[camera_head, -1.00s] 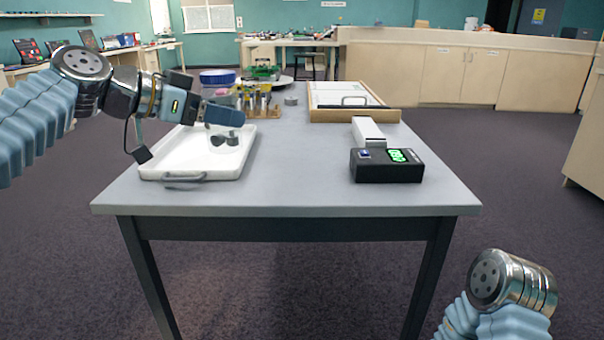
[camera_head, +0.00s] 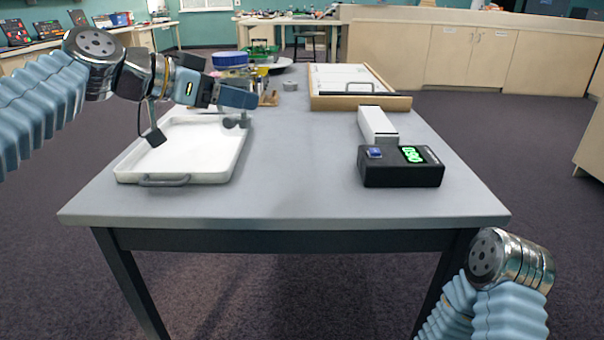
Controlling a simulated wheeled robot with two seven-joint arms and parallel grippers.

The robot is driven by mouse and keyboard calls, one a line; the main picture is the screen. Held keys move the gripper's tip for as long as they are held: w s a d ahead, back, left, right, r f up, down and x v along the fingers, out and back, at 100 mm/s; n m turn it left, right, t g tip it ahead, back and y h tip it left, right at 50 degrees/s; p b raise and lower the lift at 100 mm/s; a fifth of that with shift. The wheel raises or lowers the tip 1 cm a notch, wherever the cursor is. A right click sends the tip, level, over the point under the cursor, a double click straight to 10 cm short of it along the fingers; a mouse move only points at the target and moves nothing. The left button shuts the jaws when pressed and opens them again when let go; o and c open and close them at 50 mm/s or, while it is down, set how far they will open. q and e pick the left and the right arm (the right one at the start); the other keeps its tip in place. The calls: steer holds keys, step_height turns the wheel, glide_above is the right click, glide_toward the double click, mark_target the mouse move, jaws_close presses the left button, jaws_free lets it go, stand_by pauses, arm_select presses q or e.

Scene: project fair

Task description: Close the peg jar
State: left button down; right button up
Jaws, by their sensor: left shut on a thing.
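My left gripper (camera_head: 236,121) hangs above the far right corner of the white tray (camera_head: 168,167), pointing right and down. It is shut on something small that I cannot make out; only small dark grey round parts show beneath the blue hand. I cannot clearly pick out the peg jar or its lid. A blue round-topped container (camera_head: 230,58) stands behind the hand at the far left of the table. The tray's floor looks empty. Of my right arm only a link shows at the lower right; its gripper is out of view.
A black box with a green display (camera_head: 402,174) and a long white block (camera_head: 377,125) stand on the table's right side. A wood-framed tray (camera_head: 359,103) lies behind them. A small grey roll (camera_head: 290,86) sits near the back. The table's front and middle are clear.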

arm_select(q)
steer(key=d+f+b, duration=0.1)
steer(key=d+f, duration=0.7)
steer(key=d, duration=0.3)
steer(key=shift+s, duration=0.45)
steer(key=shift+d+f+b, duration=0.2)
steer(key=shift+f+b, duration=0.05)
steer(key=shift+f, duration=0.75)
steer(key=shift+d+f+b, duration=0.2)
steer(key=shift+f+b, duration=0.05)
steer(key=shift+f, duration=0.75)
steer(key=shift+f, duration=0.1)
steer(key=shift+c, duration=0.7)
jaws_free()
